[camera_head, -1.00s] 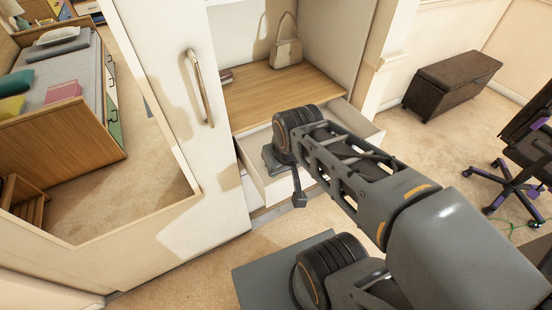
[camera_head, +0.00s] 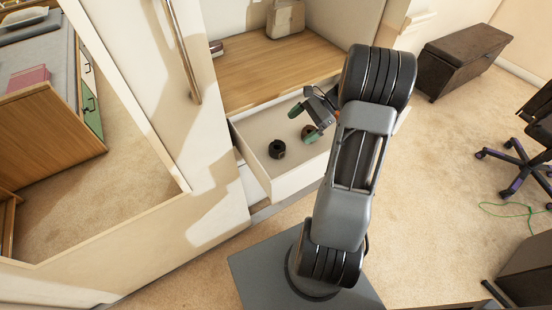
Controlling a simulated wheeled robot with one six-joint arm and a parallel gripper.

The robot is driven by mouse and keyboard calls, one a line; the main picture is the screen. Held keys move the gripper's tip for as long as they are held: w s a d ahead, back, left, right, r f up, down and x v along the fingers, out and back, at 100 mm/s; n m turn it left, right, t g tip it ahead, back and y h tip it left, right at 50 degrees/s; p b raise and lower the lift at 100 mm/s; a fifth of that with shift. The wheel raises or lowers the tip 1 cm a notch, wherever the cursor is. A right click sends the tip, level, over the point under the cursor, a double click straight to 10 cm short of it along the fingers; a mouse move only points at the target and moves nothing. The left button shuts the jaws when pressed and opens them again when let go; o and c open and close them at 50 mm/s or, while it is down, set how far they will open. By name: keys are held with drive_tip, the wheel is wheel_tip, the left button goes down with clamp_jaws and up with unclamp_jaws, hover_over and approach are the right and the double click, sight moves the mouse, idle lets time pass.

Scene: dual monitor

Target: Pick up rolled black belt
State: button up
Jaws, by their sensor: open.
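A rolled black belt (camera_head: 277,149) lies in the open white drawer (camera_head: 262,171), near its front left part. A second rolled item, brown (camera_head: 308,131), lies in the drawer to its right, partly hidden by my gripper. My gripper (camera_head: 304,123) is over the drawer, up and to the right of the black roll and apart from it. Its green-tipped fingers are spread and hold nothing.
A wooden shelf (camera_head: 262,75) above the drawer holds a beige handbag (camera_head: 285,18) and a small dark stack (camera_head: 216,48). A mirrored door with a handle (camera_head: 184,60) stands to the left. A dark brown storage bench (camera_head: 462,57) is at the right. Carpet between is clear.

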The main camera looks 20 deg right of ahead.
sight(281, 146)
drive_tip(key=d+f+m, duration=0.1)
drive_tip(key=f, duration=0.1)
drive_tip(key=d+f+m+t+y+b, duration=0.1)
drive_tip(key=d+f, duration=0.1)
drive_tip(key=f, duration=0.1)
drive_tip(key=d+f+m+t+y+b, duration=0.1)
drive_tip(key=d+f+m, duration=0.1)
drive_tip(key=shift+w+d+f, duration=0.2)
drive_tip(key=shift+w+d, duration=0.05)
drive_tip(key=shift+t, duration=0.4)
drive_tip(key=b+x, duration=0.3)
drive_tip(key=x, duration=0.3)
drive_tip(key=shift+a+f, duration=0.15)
drive_tip(key=shift+f, duration=0.05)
drive_tip(key=shift+b+x, duration=1.25)
drive_tip(key=shift+x, duration=1.55)
drive_tip(key=shift+w+a, duration=0.2)
drive_tip(key=shift+a, duration=0.4)
drive_tip(key=c, duration=1)
